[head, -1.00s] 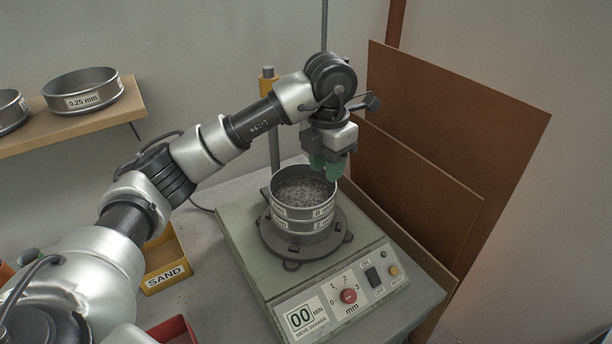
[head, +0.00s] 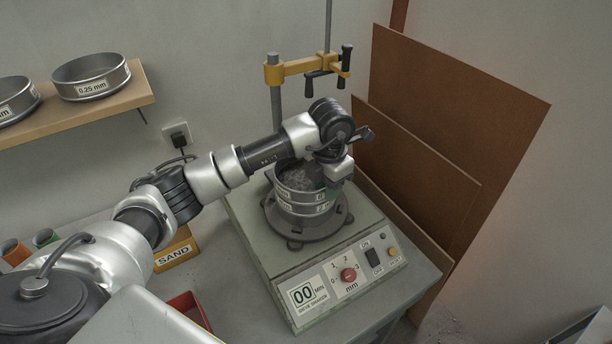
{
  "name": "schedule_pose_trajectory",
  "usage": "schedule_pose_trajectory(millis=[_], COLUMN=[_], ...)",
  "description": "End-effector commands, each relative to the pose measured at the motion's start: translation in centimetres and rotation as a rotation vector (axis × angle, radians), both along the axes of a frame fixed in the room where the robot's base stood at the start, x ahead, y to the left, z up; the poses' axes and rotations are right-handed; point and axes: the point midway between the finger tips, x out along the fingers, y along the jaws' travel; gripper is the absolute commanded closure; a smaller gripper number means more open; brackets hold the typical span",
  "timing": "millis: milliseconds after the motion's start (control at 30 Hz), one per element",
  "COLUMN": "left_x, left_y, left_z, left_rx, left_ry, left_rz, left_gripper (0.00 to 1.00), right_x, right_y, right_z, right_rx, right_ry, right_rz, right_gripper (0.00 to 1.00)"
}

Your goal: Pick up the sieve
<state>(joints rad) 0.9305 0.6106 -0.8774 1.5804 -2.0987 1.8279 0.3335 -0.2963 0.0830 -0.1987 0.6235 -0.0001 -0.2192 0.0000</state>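A stack of two round metal sieves stands on the round dark plate of the sieve shaker (head: 300,266). The upper sieve (head: 288,191) holds grey grainy material and has labels on its wall. The lower sieve (head: 291,207) sits directly under it. The wrist and forearm cover the back and right part of the rim. Whether the fingers touch or close on the wall cannot be seen. My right gripper is not in view.
A yellow clamp arm (head: 300,69) on a post stands behind the shaker. A wooden shelf (head: 120,104) at left holds a 0.25 mm sieve (head: 92,75) and another sieve. A yellow SAND bin (head: 176,256) and a red bin (head: 187,302) are left of the shaker. Brown boards (head: 470,110) lean at right.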

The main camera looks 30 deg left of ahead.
Motion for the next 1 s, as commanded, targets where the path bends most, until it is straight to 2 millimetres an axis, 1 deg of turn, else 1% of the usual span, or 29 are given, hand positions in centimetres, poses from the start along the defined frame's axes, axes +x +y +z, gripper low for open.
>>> schedule_pose_trajectory(millis=[167,300,367,400,833,1000], left_x=[0.01,0.01,0.01,0.0,0.05,0.11], left_y=[-0.02,-0.03,-0.03,-0.02,0.0,-0.02], left_z=[-0.03,-0.01,0.0,0.0,0.15,0.87], left_rx=[0.0,0.0,0.0,0.0,-0.001,-0.001], left_ry=[-0.001,-0.001,0.0,0.0,-0.003,-0.005], left_rz=[0.0,0.0,0.0,0.0,0.0,-0.001], left_gripper=[0.67,0.89,0.98,1.0,1.0,1.0], right_x=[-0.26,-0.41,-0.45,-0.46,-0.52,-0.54], right_y=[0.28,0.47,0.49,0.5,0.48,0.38], right_z=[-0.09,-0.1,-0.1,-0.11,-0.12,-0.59], right_rx=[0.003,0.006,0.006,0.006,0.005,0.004], right_ry=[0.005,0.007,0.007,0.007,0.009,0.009], right_rz=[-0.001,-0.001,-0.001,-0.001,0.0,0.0], right_gripper=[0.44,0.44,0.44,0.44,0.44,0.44])
